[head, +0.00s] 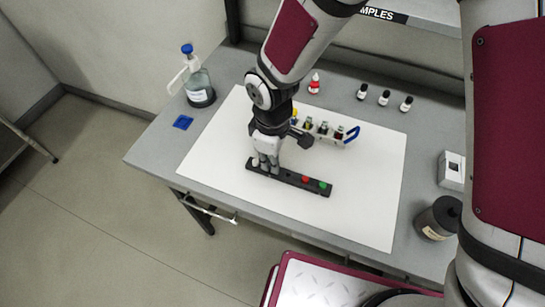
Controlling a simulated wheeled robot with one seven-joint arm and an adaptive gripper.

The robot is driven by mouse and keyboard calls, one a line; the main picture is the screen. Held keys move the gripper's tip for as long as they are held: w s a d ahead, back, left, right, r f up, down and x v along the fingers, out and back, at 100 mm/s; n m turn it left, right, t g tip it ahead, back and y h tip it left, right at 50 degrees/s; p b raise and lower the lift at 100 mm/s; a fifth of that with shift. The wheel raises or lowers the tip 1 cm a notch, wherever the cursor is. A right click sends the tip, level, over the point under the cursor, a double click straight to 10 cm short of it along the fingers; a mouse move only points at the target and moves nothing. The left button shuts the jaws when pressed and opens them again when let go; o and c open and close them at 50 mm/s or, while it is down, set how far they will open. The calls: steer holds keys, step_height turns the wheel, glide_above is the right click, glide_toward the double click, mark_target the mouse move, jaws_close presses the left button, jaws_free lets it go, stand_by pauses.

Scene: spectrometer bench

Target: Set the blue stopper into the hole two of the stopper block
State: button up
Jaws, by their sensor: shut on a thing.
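The stopper block (290,177) is a long dark bar lying on the white sheet. A red stopper (305,179) and a green stopper (322,185) sit in its right part. My gripper (265,166) points down over the block's left end, its pale fingertips close to the block's top. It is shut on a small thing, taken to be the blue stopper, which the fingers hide. The holes under the fingers are hidden too, so I cannot tell which hole is below or whether the stopper touches the block.
A vial rack (323,133) with a blue handle stands just behind my gripper. A red-capped bottle (314,84) and several small vials (384,98) stand further back. The sheet's front (340,220) is clear.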

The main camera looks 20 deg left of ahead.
steer(key=shift+f+b, duration=0.4)
steer(key=shift+f, duration=0.6)
steer(key=o, duration=0.7)
steer(key=shift+r, duration=0.1)
step_height(320, 180, up, 12)
steer(key=shift+f, duration=0.1)
stand_by(0.3)
